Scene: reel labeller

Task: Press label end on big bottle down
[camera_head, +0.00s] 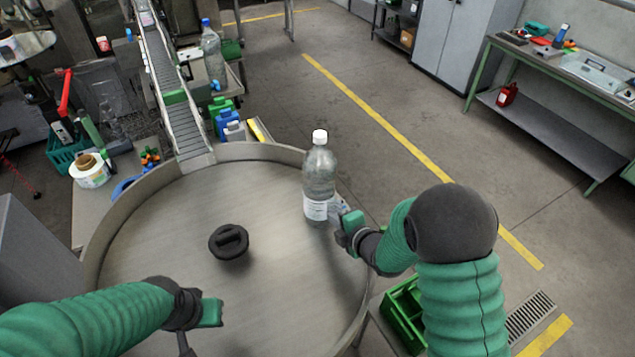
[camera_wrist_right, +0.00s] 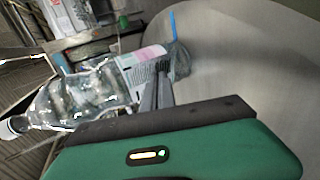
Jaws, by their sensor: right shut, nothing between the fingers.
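The big bottle (camera_head: 319,180) is clear with a white cap and stands upright near the right rim of the round table (camera_head: 180,200). A white label (camera_head: 317,209) wraps its lower part. My right gripper (camera_head: 343,222) is at the bottle's right side, level with the label. In the right wrist view, the bottle (camera_wrist_right: 85,95) lies across the picture, and its label (camera_wrist_right: 140,62) shows white and pink. The shut, empty fingers (camera_wrist_right: 162,85) are right by the label; I cannot tell whether they touch it. My left gripper (camera_head: 205,312) is low over the table, away from the bottle.
A black knob (camera_head: 230,241) sits at the table's middle. A raised rim (camera_head: 110,225) runs around the table. A conveyor (camera_head: 172,85) meets it at the back. Another bottle (camera_head: 212,52) stands beside the conveyor. The table's left part is bare.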

